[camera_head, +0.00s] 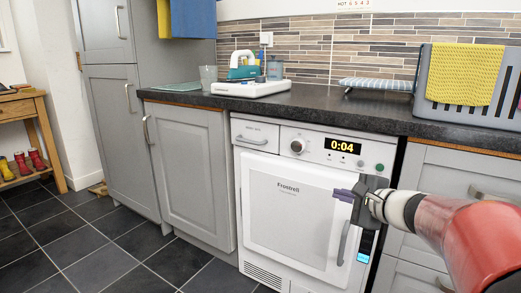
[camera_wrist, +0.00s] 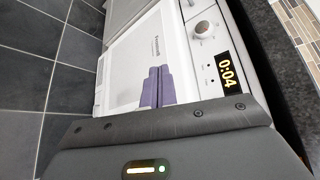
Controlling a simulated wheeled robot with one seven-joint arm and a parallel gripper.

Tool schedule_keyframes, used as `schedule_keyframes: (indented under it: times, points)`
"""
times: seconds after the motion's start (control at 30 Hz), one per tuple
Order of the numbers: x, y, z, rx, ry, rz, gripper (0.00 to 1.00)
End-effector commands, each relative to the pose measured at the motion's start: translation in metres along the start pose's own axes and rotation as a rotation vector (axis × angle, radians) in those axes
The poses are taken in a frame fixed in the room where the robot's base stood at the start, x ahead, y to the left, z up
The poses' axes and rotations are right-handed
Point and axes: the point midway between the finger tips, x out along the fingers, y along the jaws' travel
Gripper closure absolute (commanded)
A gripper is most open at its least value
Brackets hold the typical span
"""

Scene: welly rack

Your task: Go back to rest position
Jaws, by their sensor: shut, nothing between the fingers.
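My gripper (camera_head: 345,195) is shut and empty, in front of the upper right of the white dryer door. Its purple fingers (camera_wrist: 157,86) lie together in the wrist view, with the dryer front behind them. The dryer (camera_head: 291,205) stands under the dark worktop and its door looks closed. Its display (camera_head: 343,146) reads 0:04, and the same display shows in the wrist view (camera_wrist: 227,73). The door handle (camera_head: 344,244) is just below my gripper; I cannot tell whether they touch.
The worktop (camera_head: 330,113) holds an iron (camera_head: 243,66) on a white base, a small striped ironing board (camera_head: 377,84) and a grey basket with a yellow cloth (camera_head: 464,73). Red and yellow wellies (camera_head: 22,164) stand on a wooden rack at far left. The tiled floor (camera_head: 95,245) is clear.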

Motion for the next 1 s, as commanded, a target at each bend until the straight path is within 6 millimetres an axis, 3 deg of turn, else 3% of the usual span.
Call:
schedule_keyframes:
  times: [0.03,0.1,0.2,0.3,0.43,0.6,0.77,1.0]
  points:
    - [-0.008,0.016,0.037,-0.122,-0.035,0.089,1.0]
    - [-0.021,0.046,0.072,-0.288,-0.072,0.217,1.0]
    - [-0.049,0.088,0.108,-0.532,-0.115,0.387,1.0]
    - [-0.082,0.128,0.128,-0.782,-0.147,0.545,1.0]
    - [-0.127,0.165,0.134,-1.096,-0.163,0.722,1.0]
    - [-0.169,0.188,0.123,-1.401,-0.148,0.874,1.0]
    - [-0.185,0.194,0.115,-1.53,-0.131,0.937,1.0]
    - [-0.187,0.195,0.113,-1.546,-0.128,0.948,1.0]
